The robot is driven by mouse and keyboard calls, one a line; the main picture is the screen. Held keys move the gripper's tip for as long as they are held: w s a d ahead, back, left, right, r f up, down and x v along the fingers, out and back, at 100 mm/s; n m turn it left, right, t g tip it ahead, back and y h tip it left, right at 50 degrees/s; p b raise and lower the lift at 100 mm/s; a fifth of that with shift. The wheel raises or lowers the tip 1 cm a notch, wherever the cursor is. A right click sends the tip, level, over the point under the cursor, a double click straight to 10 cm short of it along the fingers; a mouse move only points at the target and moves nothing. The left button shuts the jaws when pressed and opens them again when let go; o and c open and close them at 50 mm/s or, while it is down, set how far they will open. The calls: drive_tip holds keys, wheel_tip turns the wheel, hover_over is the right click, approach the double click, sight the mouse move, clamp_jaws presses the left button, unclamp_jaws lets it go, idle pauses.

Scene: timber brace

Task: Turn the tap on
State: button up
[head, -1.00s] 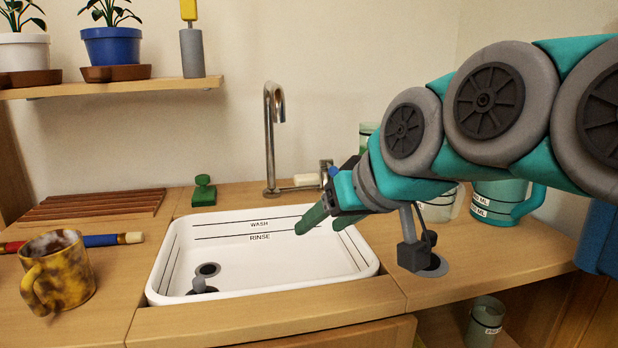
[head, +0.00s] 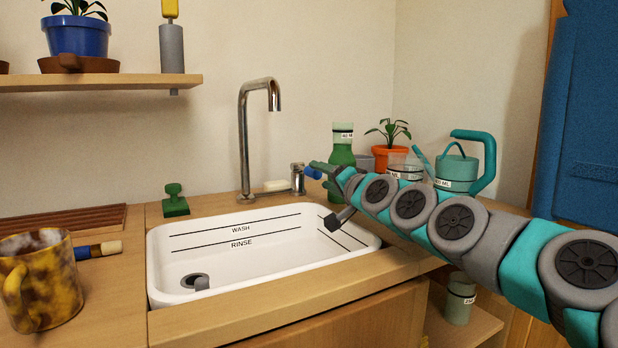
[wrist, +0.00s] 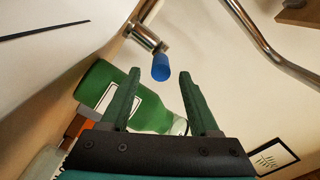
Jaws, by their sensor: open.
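The chrome tap (head: 243,145) stands behind the white sink, its spout bent over the basin. Its valve (head: 297,180) is to the right of the spout, with a blue-tipped lever (head: 313,173) pointing right and a cream piece (head: 276,185) on the left. My gripper (head: 320,167) is at the blue tip in the head view. In the wrist view, my open green fingers (wrist: 159,74) point at the blue tip (wrist: 161,66), which lies at the mouth between the fingertips. I cannot tell whether they touch it. No water shows at the spout.
A green bottle (head: 341,155) stands close behind my gripper and fills the left of the wrist view (wrist: 100,84). A potted plant (head: 388,155) and a teal watering can (head: 456,170) stand behind my arm. The sink (head: 265,265) is empty; a green stamp (head: 174,203) sits left of the tap.

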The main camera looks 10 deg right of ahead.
sight(309, 171)
drive_tip(key=shift+x, duration=3.6)
drive_tip(key=shift+a, duration=0.15)
clamp_jaws()
